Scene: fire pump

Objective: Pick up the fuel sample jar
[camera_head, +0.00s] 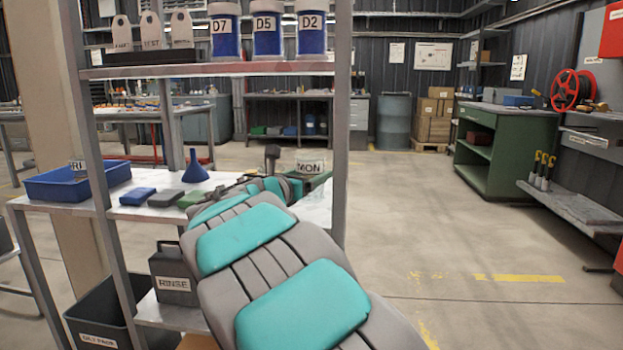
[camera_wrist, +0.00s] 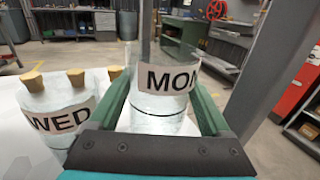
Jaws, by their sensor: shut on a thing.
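A clear glass jar labelled MON (camera_wrist: 160,108) stands upright between the fingers of my gripper (camera_wrist: 160,92) in the wrist view. The green fingers are shut on it, one on each side. The jar holds clear liquid. In the head view its MON label (camera_head: 310,167) shows at the far end of my arm, at the shelf's right end. I cannot tell whether the jar touches the shelf.
A blue tray (camera_head: 75,182), a blue funnel (camera_head: 195,168) and small blocks lie on the same shelf. Blue-filled jars marked D7, D5 and D2 (camera_head: 312,35) stand on the upper shelf. A shelf post (camera_head: 341,120) is close to the MON jar. The floor to the right is clear.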

